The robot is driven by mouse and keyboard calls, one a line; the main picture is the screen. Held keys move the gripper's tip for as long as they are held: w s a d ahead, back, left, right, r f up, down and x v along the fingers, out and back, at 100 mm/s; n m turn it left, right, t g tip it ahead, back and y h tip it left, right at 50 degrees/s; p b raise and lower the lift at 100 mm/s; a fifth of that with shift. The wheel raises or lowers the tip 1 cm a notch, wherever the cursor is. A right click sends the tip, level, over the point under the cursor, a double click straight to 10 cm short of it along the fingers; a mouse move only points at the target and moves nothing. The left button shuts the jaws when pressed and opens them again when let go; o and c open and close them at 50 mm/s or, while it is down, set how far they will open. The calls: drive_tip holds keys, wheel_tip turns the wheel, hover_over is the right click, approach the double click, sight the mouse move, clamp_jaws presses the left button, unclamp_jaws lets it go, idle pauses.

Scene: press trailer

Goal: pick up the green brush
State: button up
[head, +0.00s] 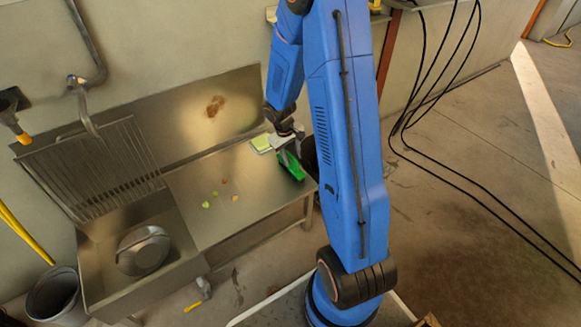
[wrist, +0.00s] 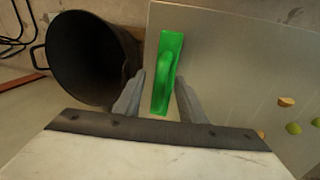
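The green brush (wrist: 166,70) lies near the edge of the steel counter (wrist: 222,60) in the wrist view. It has a raised handle along its middle. My gripper (wrist: 160,82) is open, with one finger on each side of the brush's near end. Gaps show between the fingers and the brush, and nothing is held. In the head view the brush (head: 291,166) is at the counter's right end, partly hidden by my gripper (head: 287,147) just above it.
A dark pot (wrist: 92,58) stands beside the counter edge, left of my gripper. Several small food scraps (wrist: 293,128) lie to the right. A green and yellow sponge (head: 262,143) lies behind the brush. The sink (head: 110,255) holds a metal pan (head: 143,250).

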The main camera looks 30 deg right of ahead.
drive_tip(key=shift+d+f, duration=0.15)
drive_tip(key=shift+f, duration=0.45)
drive_tip(key=shift+c, duration=0.2)
clamp_jaws()
drive_tip(key=shift+r, duration=0.1)
